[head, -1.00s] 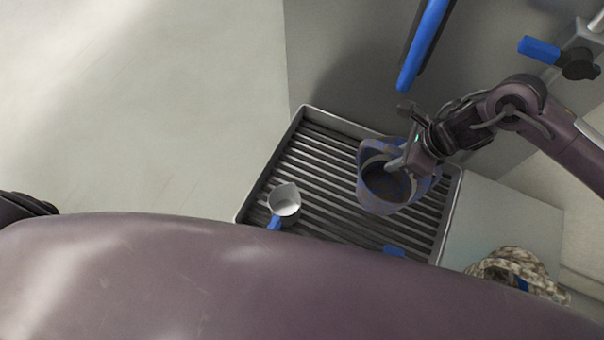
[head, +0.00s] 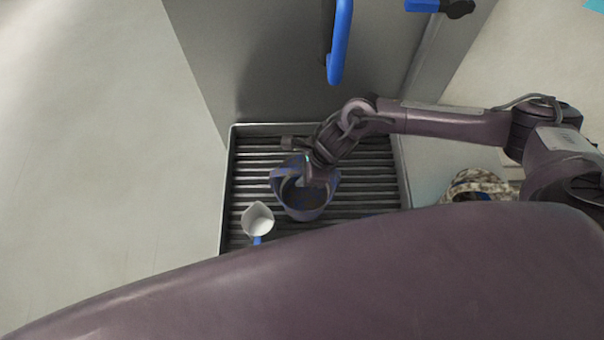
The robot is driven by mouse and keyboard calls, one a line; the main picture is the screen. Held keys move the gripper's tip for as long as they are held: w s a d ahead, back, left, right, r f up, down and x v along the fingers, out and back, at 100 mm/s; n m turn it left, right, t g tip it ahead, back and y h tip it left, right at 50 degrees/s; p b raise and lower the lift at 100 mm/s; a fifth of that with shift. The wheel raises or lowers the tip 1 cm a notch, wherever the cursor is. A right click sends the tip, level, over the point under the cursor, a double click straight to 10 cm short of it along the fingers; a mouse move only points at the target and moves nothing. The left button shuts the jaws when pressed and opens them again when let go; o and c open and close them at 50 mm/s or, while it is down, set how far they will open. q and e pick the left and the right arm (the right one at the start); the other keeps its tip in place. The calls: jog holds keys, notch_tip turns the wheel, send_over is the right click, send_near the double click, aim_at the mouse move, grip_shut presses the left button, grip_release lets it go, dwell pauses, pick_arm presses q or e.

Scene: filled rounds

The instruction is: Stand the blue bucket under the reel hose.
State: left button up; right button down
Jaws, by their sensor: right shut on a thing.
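The blue bucket (head: 318,206), grey-blue with a dark inside, is upright at the grated tray (head: 232,165), near its middle. I cannot tell whether its base touches the slats. My right gripper (head: 307,178) reaches in from the right and is shut on the bucket's far rim; its fingers are partly hidden. The blue reel hose (head: 340,42) hangs by the grey wall, its lower end above and slightly right of the bucket in the picture. My left gripper is not in view.
A small white jug (head: 257,218) with a blue handle stands on the tray, close left of the bucket. A camouflage-patterned item (head: 478,184) lies right of the tray. A blue-handled valve (head: 424,5) is at the top. Pale floor on the left is clear.

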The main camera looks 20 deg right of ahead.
jog(key=shift+f, duration=0.45)
jog(key=shift+f, duration=0.15)
jog(key=c, duration=1.3)
grip_release()
